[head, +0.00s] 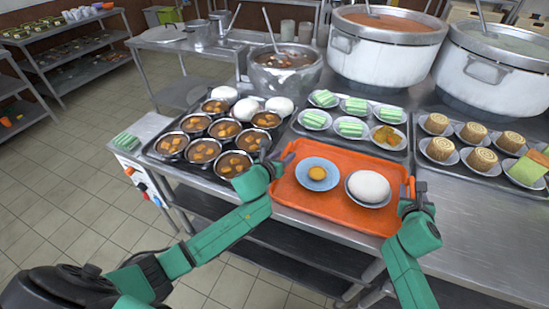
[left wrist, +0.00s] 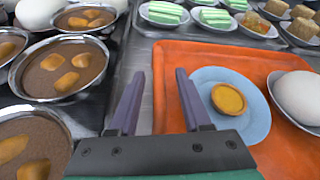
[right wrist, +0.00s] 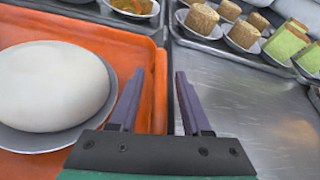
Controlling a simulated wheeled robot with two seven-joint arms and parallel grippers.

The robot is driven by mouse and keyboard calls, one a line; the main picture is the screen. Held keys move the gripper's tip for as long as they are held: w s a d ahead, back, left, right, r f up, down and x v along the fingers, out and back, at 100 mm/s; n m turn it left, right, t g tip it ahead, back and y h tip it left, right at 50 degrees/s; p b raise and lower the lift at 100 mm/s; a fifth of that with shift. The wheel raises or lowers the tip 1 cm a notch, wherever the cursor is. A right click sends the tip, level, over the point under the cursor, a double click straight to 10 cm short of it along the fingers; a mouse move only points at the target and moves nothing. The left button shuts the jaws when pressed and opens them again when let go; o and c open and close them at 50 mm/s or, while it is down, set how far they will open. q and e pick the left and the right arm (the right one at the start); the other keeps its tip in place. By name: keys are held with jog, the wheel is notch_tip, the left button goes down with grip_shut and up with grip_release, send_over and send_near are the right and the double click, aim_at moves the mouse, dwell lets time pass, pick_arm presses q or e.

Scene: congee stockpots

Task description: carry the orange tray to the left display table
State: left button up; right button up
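The orange tray (head: 318,209) lies flat on the steel counter. On it are a blue plate (head: 306,181) with a small yellow tart (head: 317,173) and a grey plate with a large white bun (head: 368,186). My left gripper (head: 278,163) is at the tray's left edge; in the left wrist view its fingers (left wrist: 157,100) are apart, with the rim between them. My right gripper (head: 412,192) is at the tray's right edge; in the right wrist view its fingers (right wrist: 158,100) are apart, with the rim between them. Whether fingers touch the rim is unclear.
Rolled cakes (head: 440,148) and large pots (head: 385,50) are right and behind. A metal table (head: 172,47) and shelves (head: 72,52) stand far left across open floor (head: 70,150).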

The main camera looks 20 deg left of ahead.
pick_arm(q)
jog(key=shift+s+a, duration=0.15)
jog(key=shift+s, duration=0.2)
pick_arm(e)
jog(key=shift+s, duration=0.1)
pick_arm(q)
jog(key=v, duration=1.1)
jog(key=shift+r, duration=0.15)
pick_arm(e)
jog(key=v, duration=1.2)
pick_arm(q)
jog(key=shift+s, duration=0.1)
